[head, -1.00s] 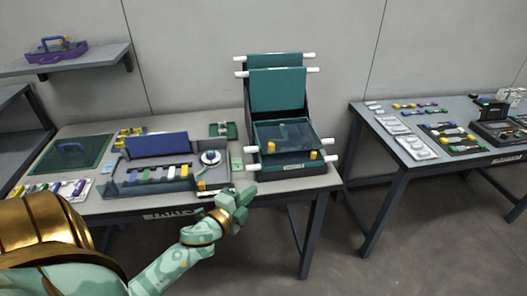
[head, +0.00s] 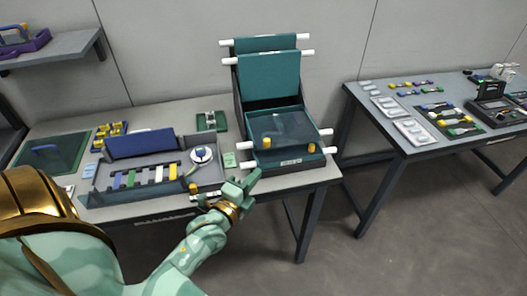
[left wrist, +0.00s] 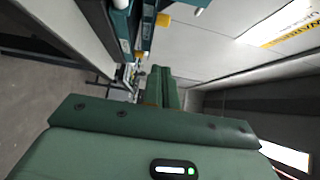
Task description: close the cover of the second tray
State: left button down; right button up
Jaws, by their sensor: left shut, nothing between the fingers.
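A teal tray stack (head: 290,160) stands at the right end of the near table. Two teal panels are raised upright at its back, a front one (head: 270,75) and a rear one (head: 265,43), with white pegs at their sides. The lower tray in front has a see-through top (head: 282,128) and two yellow knobs. I cannot tell which part is the second tray's cover. My left gripper (head: 251,180) is shut and empty, just in front of the stack's lower left corner; contact is unclear. Its fingers also show in the left wrist view (left wrist: 163,85). My right gripper is out of view.
A grey work tray (head: 150,188) with a blue lid and coloured pieces lies left of the stack. A small green tray (head: 212,120) sits behind. A second table (head: 400,145) with parts stands to the right, across a floor gap.

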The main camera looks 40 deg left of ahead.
aim_at(261, 148)
pick_arm(q)
jog(key=w+a+b, duration=0.2)
jog(key=w+a, duration=0.1)
jog(key=w, duration=0.6)
jog(key=shift+w+a, duration=0.2)
jog(key=shift+a, duration=0.05)
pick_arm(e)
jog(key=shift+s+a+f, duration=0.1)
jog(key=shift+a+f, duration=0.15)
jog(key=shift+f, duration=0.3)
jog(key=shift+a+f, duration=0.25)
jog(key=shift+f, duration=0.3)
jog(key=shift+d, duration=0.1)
pick_arm(q)
jog(key=w+a, duration=0.2)
jog(key=a, duration=0.1)
jog(key=shift+w+b, duration=0.3)
jog(key=shift+r, duration=0.15)
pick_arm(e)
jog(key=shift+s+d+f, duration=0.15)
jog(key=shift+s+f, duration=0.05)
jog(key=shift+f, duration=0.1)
pick_arm(q)
jog(key=shift+s+d, duration=0.1)
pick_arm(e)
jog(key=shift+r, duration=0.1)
